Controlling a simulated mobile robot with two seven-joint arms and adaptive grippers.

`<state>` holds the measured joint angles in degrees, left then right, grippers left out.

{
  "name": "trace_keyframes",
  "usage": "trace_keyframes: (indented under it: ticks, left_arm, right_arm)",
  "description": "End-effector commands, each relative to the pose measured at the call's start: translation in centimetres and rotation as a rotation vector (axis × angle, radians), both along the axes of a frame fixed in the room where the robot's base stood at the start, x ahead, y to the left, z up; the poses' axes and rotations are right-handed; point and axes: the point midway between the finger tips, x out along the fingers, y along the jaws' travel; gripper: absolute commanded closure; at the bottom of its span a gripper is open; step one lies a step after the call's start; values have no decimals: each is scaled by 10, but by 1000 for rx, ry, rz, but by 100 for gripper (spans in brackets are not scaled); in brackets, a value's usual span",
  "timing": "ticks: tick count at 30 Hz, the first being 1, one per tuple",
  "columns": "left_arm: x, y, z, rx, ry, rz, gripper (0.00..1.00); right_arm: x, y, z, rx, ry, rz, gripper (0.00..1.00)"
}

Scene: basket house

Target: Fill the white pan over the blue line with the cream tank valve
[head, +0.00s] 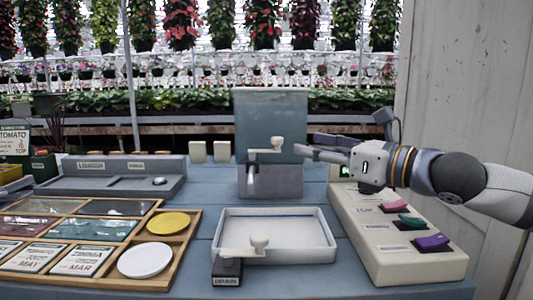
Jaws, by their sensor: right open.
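The grey-blue tank (270,112) stands at the back middle of the table. Its cream valve (276,144) is on the front, above a small spout (250,182). The white pan (328,254) sits in front of the tank, with a thin blue line (290,214) along its inner wall. I cannot tell whether there is water in the pan. A cream knob (259,243) is at the pan's front edge, above a dark labelled drain block (227,273). My right gripper (303,151) is open, just right of the valve. My left gripper is out of view.
A cream switch box (390,262) with green, pink and purple rockers stands at the right, below my right arm. A wooden sorting tray (185,250) with cards and discs lies at the left. A grey labelled stand (110,188) is behind it.

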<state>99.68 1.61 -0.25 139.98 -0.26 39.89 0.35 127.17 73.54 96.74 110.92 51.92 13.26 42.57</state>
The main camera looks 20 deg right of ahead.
Motion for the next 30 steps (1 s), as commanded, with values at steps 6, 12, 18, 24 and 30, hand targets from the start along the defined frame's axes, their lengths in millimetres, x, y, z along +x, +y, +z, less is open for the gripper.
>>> trace_keyframes:
  ticks: [6,12,18,24,30]
  left_arm:
    - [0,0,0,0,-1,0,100]
    - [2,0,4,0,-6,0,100]
    - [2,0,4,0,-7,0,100]
    - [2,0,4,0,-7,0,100]
    - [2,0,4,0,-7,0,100]
  right_arm:
    - [49,30,1,0,1,4,59]
    - [79,46,1,-2,1,3,59]
    - [87,49,0,-3,2,2,59]
    - [87,49,0,-3,2,2,70]
    - [87,49,0,-3,2,2,100]
